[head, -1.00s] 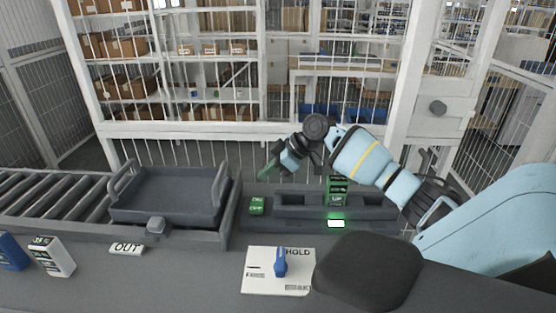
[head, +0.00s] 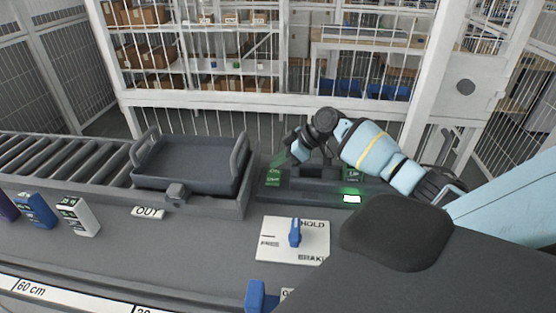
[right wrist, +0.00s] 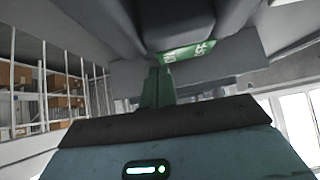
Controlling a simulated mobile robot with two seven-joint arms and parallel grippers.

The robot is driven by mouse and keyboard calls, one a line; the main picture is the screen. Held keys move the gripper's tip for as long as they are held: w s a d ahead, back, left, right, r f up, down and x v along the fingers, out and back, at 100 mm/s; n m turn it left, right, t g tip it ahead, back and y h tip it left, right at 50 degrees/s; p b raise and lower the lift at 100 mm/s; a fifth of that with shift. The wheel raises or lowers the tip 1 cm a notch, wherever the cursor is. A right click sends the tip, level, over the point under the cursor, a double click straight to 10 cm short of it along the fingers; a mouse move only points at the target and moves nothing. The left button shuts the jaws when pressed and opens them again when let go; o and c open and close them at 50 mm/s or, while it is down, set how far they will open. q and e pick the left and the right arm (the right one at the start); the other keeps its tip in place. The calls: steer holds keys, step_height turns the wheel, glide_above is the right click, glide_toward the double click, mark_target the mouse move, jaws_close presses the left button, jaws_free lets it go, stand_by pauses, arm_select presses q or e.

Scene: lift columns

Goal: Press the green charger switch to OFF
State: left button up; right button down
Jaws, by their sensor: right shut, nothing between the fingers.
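The green charger switch (head: 273,176) with white lettering sits at the left end of the dark charger dock in the head view. It also shows at the top of the right wrist view (right wrist: 190,52). Its ON or OFF position is too small to tell. My right gripper (head: 279,160) is shut and empty, its greenish fingertips just above and behind the switch. In the right wrist view the closed fingers (right wrist: 157,88) point toward the switch's left side; contact cannot be told. A green battery (head: 353,173) stands in the dock behind a lit green lamp (head: 351,198). My left gripper is out of view.
A grey tray (head: 196,163) rests at the end of the roller conveyor (head: 60,162), left of the switch. A white panel with a blue lever (head: 294,233) lies in front. White and blue batteries (head: 78,215) stand at left. Railings and shelving lie behind.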

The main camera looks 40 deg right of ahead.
steer(key=shift+f, duration=0.6)
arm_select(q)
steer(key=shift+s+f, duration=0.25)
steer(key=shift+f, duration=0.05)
arm_select(e)
steer(key=shift+r, duration=0.2)
steer(key=shift+r, duration=0.1)
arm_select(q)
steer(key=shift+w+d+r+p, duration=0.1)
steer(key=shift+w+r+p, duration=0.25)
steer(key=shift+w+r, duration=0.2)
arm_select(e)
steer(key=shift+r, duration=0.75)
